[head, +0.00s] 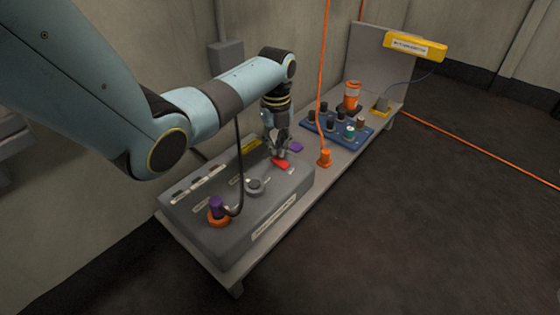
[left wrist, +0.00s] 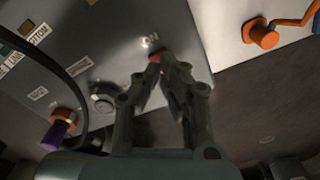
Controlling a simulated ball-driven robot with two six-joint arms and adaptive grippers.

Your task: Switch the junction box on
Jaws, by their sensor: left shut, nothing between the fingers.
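The grey junction box (head: 225,237) lies on the bench, with labels, a round grey knob (head: 255,185) and a red switch (head: 280,163) on its top. My left gripper (head: 277,150) is shut and empty, pointing down at the red switch. In the left wrist view the fingertips (left wrist: 163,66) overlap the red switch (left wrist: 154,57), next to the word ON. Whether they touch it cannot be told, and the fingers partly hide it. My right gripper is not in view.
A purple plug (head: 215,205) sits in an orange ring on the box, with a black cable. A blue tray (head: 318,128) of several dark pegs, an orange canister (head: 351,95) and an orange cable fitting (head: 324,158) stand farther along the bench.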

